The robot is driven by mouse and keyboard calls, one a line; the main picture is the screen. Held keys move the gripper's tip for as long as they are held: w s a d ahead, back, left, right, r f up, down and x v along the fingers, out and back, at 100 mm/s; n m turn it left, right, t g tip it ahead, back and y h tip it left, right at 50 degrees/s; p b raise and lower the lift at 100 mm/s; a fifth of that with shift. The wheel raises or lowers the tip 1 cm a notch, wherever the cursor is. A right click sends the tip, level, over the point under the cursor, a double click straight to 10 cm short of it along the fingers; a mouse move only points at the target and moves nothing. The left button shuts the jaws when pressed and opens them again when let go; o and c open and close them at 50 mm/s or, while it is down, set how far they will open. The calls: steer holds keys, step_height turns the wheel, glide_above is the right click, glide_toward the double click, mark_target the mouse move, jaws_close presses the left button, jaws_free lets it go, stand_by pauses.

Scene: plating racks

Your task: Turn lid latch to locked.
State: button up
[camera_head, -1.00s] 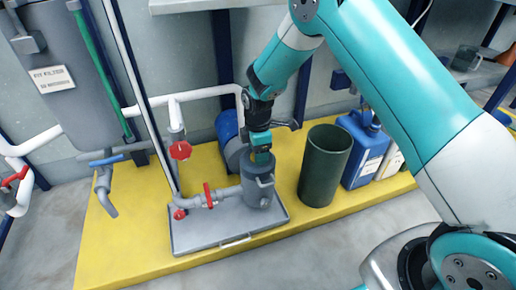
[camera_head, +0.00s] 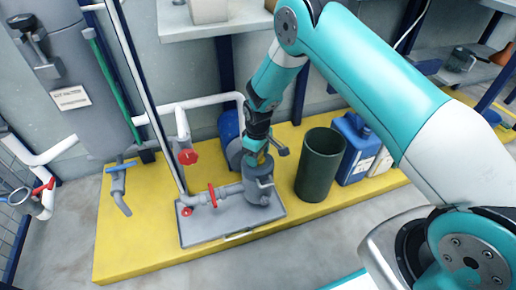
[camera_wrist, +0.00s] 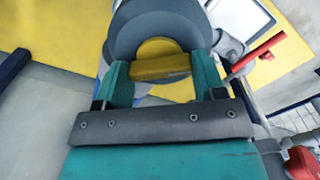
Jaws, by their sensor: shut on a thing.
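The latch is a yellow bar (camera_wrist: 160,67) on top of a round grey lid (camera_wrist: 124,38). A yellow disc shows just behind the bar. My gripper (camera_wrist: 161,78) has a teal finger on each side of the bar and is shut on it. In the head view, my gripper (camera_head: 258,158) comes down onto the top of the grey canister (camera_head: 264,188), leaning a little. There, the gripper mostly hides the latch. I cannot tell from these views whether the latch is at its locked mark.
The canister stands on a grey tray (camera_head: 232,231) with a red-handled pipe valve (camera_head: 212,196) at its left. A dark green bin (camera_head: 319,165) and blue jug (camera_head: 357,148) stand to the right. The yellow platform (camera_head: 133,235) is clear at the left front.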

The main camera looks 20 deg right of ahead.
steer(key=m+p, duration=0.1)
steer(key=m, duration=0.2)
steer(key=shift+r+m+p, duration=0.15)
steer(key=shift+m+p, duration=0.15)
steer(key=shift+p, duration=0.05)
steer(key=shift+m+p, duration=0.65)
steer(key=shift+m, duration=1.25)
steer(key=o, duration=0.9)
step_height(320, 180, up, 7)
steer(key=shift+r+p, duration=0.15)
steer(key=shift+p, duration=1.1)
